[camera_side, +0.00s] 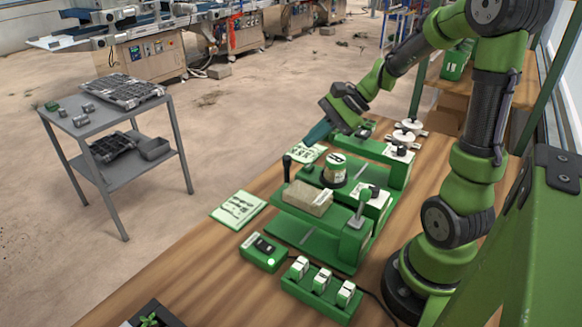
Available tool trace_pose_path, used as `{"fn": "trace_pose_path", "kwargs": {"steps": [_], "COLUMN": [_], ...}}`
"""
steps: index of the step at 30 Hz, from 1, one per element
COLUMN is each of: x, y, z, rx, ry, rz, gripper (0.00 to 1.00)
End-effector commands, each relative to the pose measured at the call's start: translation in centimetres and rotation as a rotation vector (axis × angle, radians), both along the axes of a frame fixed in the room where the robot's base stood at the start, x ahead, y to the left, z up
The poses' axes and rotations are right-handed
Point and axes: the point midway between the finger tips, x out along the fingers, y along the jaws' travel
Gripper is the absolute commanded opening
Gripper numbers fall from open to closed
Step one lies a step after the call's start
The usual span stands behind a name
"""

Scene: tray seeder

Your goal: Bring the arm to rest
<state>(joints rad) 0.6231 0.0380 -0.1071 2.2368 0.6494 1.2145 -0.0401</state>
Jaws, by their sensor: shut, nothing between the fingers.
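My gripper (318,132) is at the end of my green arm, raised above the far part of the green seeder machine (318,238) on the wooden table. Its teal fingers point down and to the left. They are shut, with nothing seen between them. They appear apart from the machine, though the exact height is hard to tell. A round pot with a pale label (334,168) stands on the machine below the gripper. A tan block (307,198) lies on the machine's nearer part.
A control box (264,252) and a green block with white switches (322,289) are at the front. A printed sheet (238,209) lies on the table's left edge. White round parts (408,132) stand behind the machine. A grey cart (92,125) stands left, across open floor.

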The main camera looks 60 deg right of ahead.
Motion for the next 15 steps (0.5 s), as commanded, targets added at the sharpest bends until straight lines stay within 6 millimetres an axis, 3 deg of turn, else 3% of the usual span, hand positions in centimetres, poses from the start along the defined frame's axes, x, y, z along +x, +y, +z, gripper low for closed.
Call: {"fn": "trace_pose_path", "kwargs": {"steps": [4, 7, 15], "x": [-0.2, -1.5, -5.3], "y": [-0.2, 0.0, 5.6], "z": [-0.3, -1.3, 1.2], "rx": [-0.015, -0.097, -0.57], "ry": [0.008, 0.042, -0.054], "rz": [0.004, 0.059, 0.486], "gripper": [0.0, 0.0, 0.0]}}
